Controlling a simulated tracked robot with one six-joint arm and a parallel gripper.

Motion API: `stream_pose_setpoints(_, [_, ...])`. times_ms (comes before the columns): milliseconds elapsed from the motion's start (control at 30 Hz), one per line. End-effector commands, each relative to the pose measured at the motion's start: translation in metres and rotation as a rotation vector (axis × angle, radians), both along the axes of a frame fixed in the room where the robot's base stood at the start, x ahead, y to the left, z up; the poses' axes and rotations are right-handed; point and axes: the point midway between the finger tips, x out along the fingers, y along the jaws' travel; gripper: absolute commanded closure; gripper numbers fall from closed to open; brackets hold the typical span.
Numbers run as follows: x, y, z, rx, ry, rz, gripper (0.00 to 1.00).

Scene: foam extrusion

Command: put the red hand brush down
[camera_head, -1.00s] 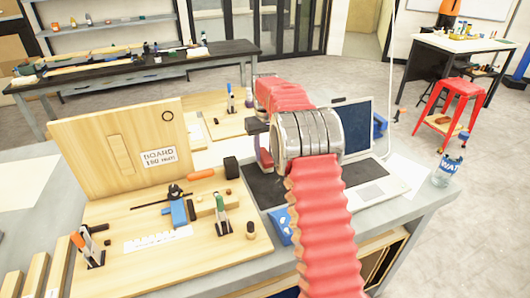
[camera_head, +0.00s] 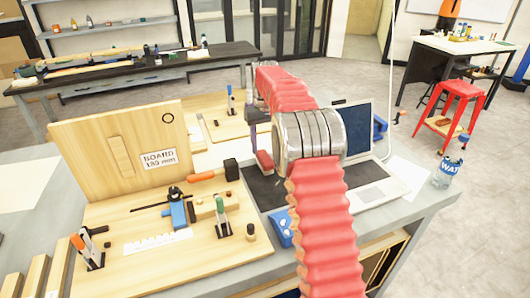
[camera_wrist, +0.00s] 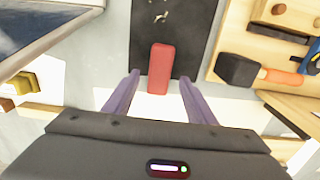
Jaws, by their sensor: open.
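The red hand brush (camera_wrist: 159,70) lies at the edge of a dark mat (camera_wrist: 190,20) on the bench, its near end reaching past the mat in the wrist view. In the head view only a small red part of it (camera_head: 264,162) shows, left of my arm. My gripper (camera_wrist: 160,79) is open, with its two purple fingers on either side of the brush and a gap to each. In the head view my gripper (camera_head: 252,135) is above the brush, partly hidden by my wrist. The brush's underside is hidden.
A laptop (camera_head: 370,188) is close on the right, with a blue object (camera_head: 281,228) in front. A water bottle (camera_head: 447,172) stands near the right edge.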

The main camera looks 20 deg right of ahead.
Motion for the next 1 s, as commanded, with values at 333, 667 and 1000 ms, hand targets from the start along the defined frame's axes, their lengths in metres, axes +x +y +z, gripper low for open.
stream_pose_setpoints(333, [0.0,-0.001,0.059,0.0,-0.001,-0.001,0.49])
stream_pose_setpoints(667, [0.0,-0.001,0.076,0.0,0.001,-0.001,0.49])
stream_pose_setpoints(1000, [0.0,-0.001,0.076,0.0,0.001,-0.001,0.49])
